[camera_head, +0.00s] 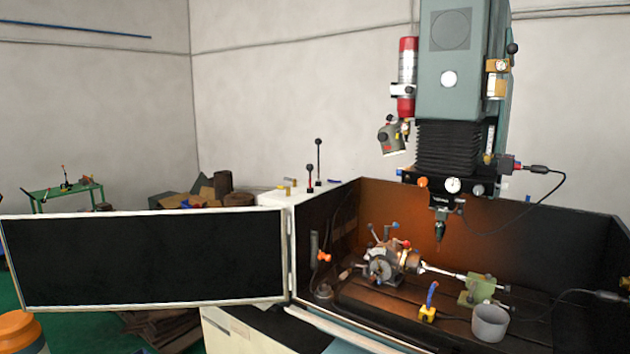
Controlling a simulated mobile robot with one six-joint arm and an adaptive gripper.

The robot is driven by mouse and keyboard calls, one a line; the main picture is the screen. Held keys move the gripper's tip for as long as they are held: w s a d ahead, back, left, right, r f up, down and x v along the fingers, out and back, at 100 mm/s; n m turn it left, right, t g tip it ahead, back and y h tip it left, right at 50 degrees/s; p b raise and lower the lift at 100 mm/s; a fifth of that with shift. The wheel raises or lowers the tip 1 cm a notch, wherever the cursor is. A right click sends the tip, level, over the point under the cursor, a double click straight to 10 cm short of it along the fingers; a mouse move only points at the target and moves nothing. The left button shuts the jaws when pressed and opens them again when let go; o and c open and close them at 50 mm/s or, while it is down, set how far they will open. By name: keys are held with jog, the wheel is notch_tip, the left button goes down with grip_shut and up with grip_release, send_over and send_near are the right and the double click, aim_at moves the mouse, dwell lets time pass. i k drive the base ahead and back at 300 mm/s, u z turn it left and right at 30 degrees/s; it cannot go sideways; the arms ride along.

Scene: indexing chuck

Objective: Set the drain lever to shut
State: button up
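No label marks a drain lever, and I cannot tell for sure which handle it is. A blue lever (432,293) stands nearly upright, tilted a little, on a yellow block (427,314) at the front of the machine bed. Another fitting with an orange-red knob (324,257) is on the left inside of the enclosure. Two black-knobbed levers, one shorter (310,176) and one taller (318,158), stand upright behind the enclosure's left side. My gripper is not in view.
The indexing chuck (382,268) sits on the dark bed (390,305), with a shaft running to a green block (480,289). A grey cup (490,323) stands at the front right. The spindle (440,228) hangs above. The open black door panel (145,260) spans the left.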

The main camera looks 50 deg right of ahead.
aim_at(309, 167)
jog(key=z, duration=1.55)
jog(key=k, duration=0.95)
jog(key=i, duration=0.75)
